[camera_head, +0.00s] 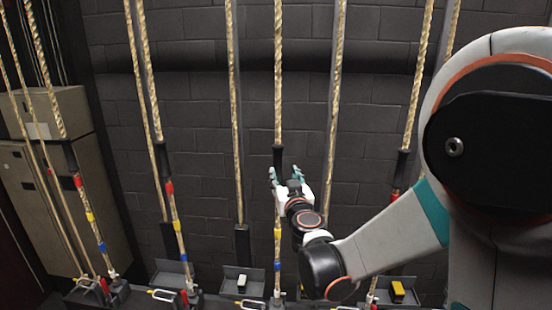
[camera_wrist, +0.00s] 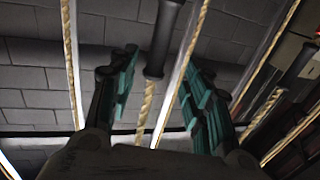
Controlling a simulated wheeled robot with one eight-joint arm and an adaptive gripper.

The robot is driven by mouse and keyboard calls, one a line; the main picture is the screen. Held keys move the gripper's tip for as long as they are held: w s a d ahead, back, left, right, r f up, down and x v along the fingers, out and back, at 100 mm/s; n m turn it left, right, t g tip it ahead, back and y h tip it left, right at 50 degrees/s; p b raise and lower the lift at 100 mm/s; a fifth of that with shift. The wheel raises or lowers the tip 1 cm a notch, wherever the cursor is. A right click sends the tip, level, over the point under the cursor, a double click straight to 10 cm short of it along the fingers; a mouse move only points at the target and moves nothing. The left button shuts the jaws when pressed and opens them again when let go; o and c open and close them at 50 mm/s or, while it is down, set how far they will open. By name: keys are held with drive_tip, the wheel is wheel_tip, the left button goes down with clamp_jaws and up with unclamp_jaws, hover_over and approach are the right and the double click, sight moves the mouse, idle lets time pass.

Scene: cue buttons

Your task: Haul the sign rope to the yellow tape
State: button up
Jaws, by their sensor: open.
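Several tan ropes hang in front of the wall, and no label tells me which is the sign rope. The middle rope (camera_head: 278,70) has a black sleeve (camera_head: 278,156), with yellow tape (camera_head: 278,232) and blue tape (camera_head: 278,266) lower down. My gripper (camera_head: 286,175) is open at the lower end of that sleeve. In the wrist view, my gripper (camera_wrist: 160,62) has its fingers spread to either side of a black sleeve (camera_wrist: 163,40) and rope (camera_wrist: 146,108). I cannot tell whether they touch it. The middle rope's red tape, if any, is hidden.
Taped ropes also hang at the left (camera_head: 174,205) and behind my arm at the right. Below are dark trays, one with a white block (camera_head: 242,282), one with a yellow block (camera_head: 397,290). A beige cabinet (camera_head: 62,190) stands at the left.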

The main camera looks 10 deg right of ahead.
sight(278, 163)
drive_tip(key=w, duration=0.4)
drive_tip(key=w+p, duration=0.1)
drive_tip(key=w, duration=0.2)
drive_tip(key=w+p, duration=0.1)
drive_tip(key=w, duration=0.3)
drive_tip(key=shift+w+d, duration=0.35)
clamp_jaws()
